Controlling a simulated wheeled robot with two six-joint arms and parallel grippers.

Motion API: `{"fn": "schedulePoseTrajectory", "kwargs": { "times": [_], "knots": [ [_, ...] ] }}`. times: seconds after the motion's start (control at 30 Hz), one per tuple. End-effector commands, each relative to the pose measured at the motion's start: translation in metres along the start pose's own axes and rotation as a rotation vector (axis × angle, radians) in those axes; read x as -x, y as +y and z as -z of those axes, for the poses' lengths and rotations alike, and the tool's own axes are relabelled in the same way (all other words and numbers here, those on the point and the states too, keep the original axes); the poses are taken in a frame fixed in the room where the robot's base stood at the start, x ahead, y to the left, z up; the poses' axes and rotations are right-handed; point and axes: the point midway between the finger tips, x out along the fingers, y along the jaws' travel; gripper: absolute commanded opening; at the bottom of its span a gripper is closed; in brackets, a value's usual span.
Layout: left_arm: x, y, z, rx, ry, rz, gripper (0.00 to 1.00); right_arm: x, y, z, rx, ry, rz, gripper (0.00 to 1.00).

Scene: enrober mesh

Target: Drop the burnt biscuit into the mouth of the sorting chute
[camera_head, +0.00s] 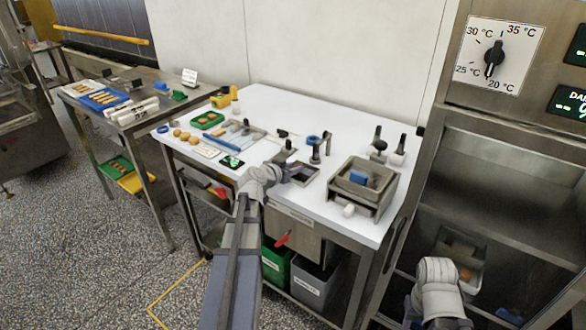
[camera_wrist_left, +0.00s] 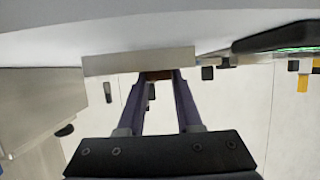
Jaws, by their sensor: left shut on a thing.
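My left gripper (camera_wrist_left: 159,84) is shut on the burnt biscuit (camera_wrist_left: 158,75), a small dark brown piece between the fingertips in the left wrist view. A pale metal edge (camera_wrist_left: 135,62) crosses just beside the tips and hides part of the biscuit. In the head view my left gripper (camera_head: 288,164) is beside a square metal opening in the white table top, which looks like the chute mouth (camera_head: 312,173). The biscuit cannot be made out there. My right arm reaches in at the lower right; its fingers do not show.
The white table (camera_head: 345,122) holds a green tray (camera_head: 208,119), several pale biscuits (camera_head: 184,135), and a metal box (camera_head: 352,202) with a blue block at right. Upright black-handled tools (camera_head: 377,140) stand behind. A green bin (camera_head: 276,262) and grey bin (camera_head: 313,285) are below.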

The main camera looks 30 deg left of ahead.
Motion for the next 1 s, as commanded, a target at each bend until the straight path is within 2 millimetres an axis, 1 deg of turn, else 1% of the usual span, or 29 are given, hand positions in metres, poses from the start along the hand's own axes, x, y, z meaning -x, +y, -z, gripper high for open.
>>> {"fn": "schedulePoseTrajectory", "kwargs": {
  "times": [0.13, 0.17, 0.43, 0.47, 0.87, 1.0],
  "knots": [
    [0.0004, 0.0, 0.0009, 0.0, 0.0, 0.0, 0.03, 0.001, 0.0001, -0.0001, 0.0, 0.0, 0.0, 0.5],
    [0.0004, 0.0, 0.0009, 0.0, 0.0, 0.0, 0.37, 0.001, 0.0001, -0.0001, 0.0, 0.0, 0.0, 0.5],
    [0.0004, -0.0011, 0.001, 0.0, 0.001, 0.003, 0.68, 0.0009, 0.0001, -0.0001, 0.0, 0.0, 0.0, 0.5],
    [0.0004, -0.0013, 0.001, 0.0, 0.001, 0.003, 0.69, 0.0009, 0.0001, -0.0001, 0.0, 0.0, 0.0, 0.5],
    [0.0002, -0.0041, 0.0015, -0.001, 0.002, 0.009, 0.69, 0.001, 0.0001, -0.0001, 0.0, 0.0, 0.0, 0.5],
    [0.0039, -0.0042, 0.0019, -0.001, 0.002, 0.01, 0.69, 0.0028, 0.0003, -0.0002, 0.0, 0.0, 0.0, 0.5]
  ]
}}
